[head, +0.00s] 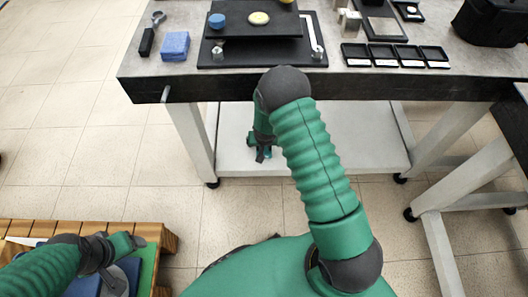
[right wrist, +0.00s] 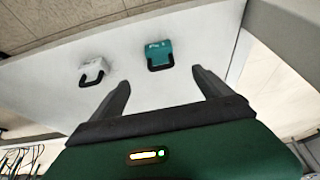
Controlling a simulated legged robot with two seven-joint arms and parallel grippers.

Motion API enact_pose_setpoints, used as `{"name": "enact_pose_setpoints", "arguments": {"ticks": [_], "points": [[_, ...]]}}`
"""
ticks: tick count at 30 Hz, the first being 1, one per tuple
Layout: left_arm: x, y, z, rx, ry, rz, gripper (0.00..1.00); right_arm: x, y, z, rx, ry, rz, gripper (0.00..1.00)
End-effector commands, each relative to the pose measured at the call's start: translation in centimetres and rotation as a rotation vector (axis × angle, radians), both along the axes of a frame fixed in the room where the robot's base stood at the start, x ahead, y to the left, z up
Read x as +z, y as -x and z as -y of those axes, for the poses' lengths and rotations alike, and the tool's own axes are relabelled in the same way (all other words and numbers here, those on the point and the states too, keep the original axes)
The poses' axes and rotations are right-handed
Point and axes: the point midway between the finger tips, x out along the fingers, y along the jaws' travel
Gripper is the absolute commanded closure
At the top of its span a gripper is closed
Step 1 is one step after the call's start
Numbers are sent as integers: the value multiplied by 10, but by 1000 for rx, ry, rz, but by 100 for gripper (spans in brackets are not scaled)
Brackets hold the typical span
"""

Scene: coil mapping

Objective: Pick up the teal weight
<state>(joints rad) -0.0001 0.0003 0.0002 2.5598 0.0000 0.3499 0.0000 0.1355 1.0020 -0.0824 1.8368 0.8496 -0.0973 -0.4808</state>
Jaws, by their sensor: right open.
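The teal weight (right wrist: 159,54) is a small block with a dark loop handle, on the pale lower shelf (right wrist: 60,105) in the right wrist view. My right gripper (right wrist: 161,79) is open and empty, its two dark fingers pointing toward the shelf, with the teal weight just beyond and between their tips. In the head view my right gripper (head: 263,150) is low under the table, partly hidden by my own arm; I cannot clearly make out the weight there. My left gripper (head: 138,242) is at the lower left, and its jaws are unclear.
A white weight (right wrist: 93,70) with a dark handle lies left of the teal one. The tabletop (head: 140,72) overhangs the shelf and holds a blue block (head: 175,46) and several black trays (head: 355,55). A wooden pallet (head: 165,240) is by my left gripper.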

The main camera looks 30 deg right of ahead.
Motion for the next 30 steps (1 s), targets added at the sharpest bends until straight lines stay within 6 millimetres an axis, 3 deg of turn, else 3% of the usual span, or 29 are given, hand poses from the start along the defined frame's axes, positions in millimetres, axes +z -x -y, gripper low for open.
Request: {"name": "enact_pose_setpoints", "arguments": {"ticks": [12, 17, 24, 30], "points": [[-51, 0, 0, 0, 0, 0, 28, -98, -30, 19, -3, 1, -2, 11], [-57, 0, 0, 0, 0, 0, 28, -112, -36, 22, -3, 0, -1, 11], [-91, 1, 0, 0, 0, 0, 28, -153, -48, 29, -2, 2, -2, 11], [-92, 0, 0, 0, 0, 0, 28, -157, -52, 31, -3, 0, 0, 11]]}}
